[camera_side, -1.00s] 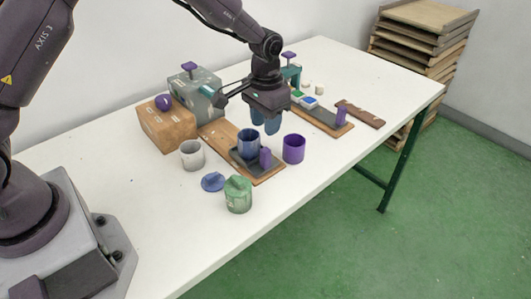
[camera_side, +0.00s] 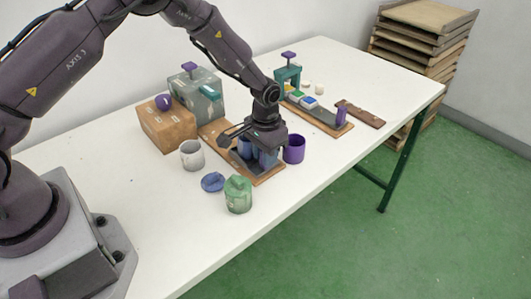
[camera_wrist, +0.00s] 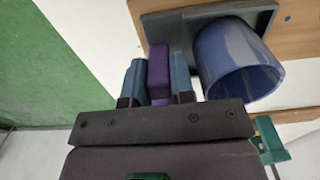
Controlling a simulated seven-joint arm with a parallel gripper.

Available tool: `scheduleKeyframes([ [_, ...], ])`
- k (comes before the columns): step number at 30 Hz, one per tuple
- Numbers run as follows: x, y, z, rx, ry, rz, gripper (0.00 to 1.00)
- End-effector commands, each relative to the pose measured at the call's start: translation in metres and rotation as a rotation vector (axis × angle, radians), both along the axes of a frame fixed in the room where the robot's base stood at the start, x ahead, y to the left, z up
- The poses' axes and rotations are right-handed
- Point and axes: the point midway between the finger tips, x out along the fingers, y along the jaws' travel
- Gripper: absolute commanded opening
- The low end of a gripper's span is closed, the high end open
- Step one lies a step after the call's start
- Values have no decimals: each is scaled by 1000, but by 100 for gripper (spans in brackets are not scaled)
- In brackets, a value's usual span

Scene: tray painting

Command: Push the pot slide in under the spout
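The pot slide is a dark tray with an upright purple handle on a wooden board (camera_side: 212,132). In the wrist view, the slide (camera_wrist: 262,13) carries the open, empty-looking blue pot (camera_wrist: 235,62), with the purple handle (camera_wrist: 158,72) beside it. My gripper (camera_side: 262,158) is down at the slide's near end; its two blue fingers stand on either side of the handle (camera_wrist: 157,80). They look very close to it, but I cannot tell whether they press on it. In the side view, my gripper hides the handle and part of the pot.
A purple cup (camera_side: 294,149) stands close right of my gripper. A cardboard box (camera_side: 167,126) sits beside the dispenser. A teal press (camera_side: 288,77) stands behind.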

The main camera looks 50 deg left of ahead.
Motion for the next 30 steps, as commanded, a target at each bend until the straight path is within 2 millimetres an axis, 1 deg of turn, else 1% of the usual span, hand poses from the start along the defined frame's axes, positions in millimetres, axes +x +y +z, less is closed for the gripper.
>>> scheduleKeyframes([
  [2,0,0,0,0,0,0,0],
  [5,0,0,0,0,0,0,0],
  [8,0,7,0,0,1,3,0],
  [11,1,28,1,1,1,7,0],
  [16,0,70,1,1,0,7,0],
  [18,0,83,1,0,0,6,0],
  [21,0,94,1,0,1,3,0],
  [24,0,97,1,0,1,1,0],
  [30,0,97,1,1,1,0,0],
])
